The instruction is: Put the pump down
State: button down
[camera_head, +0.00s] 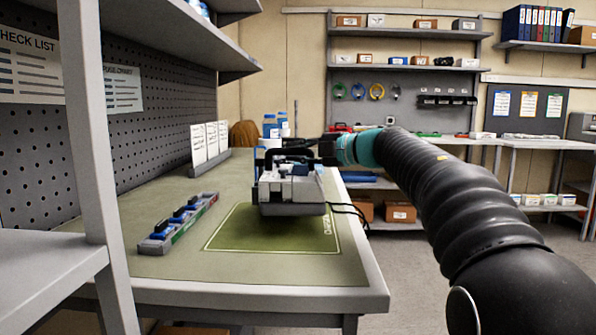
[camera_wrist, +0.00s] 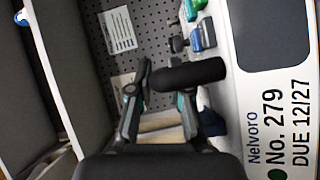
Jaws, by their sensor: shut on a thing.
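The pump (camera_head: 290,187) is a white and grey box, seen in the head view over the green marked mat (camera_head: 240,230) on the bench. I cannot tell whether its base touches the mat or is slightly above it. In the wrist view, the pump's white face (camera_wrist: 262,110) fills the right side and carries the label "Nelvoro No. 279 DUE 12/27". My gripper (camera_wrist: 160,88) is shut on the pump's black handle (camera_wrist: 190,73). In the head view my arm reaches the pump from the right, and the closed fingertips are hard to make out. A black cable hangs at the pump's right.
A grey rack with blue-knobbed parts (camera_head: 178,224) lies left of the mat. White cards in a holder (camera_head: 209,145) and blue-capped bottles (camera_head: 271,127) stand farther back. A pegboard (camera_head: 150,110) borders the left; a grey shelf post (camera_head: 90,150) stands at the near left.

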aim_at(299, 168)
jog(key=shift+f+b, duration=0.5)
jog(key=shift+f, duration=1.45)
jog(key=c, duration=1.1)
grip_release()
jog(key=shift+f, duration=0.1)
jog(key=shift+d, duration=0.1)
jog(key=v, duration=1.2)
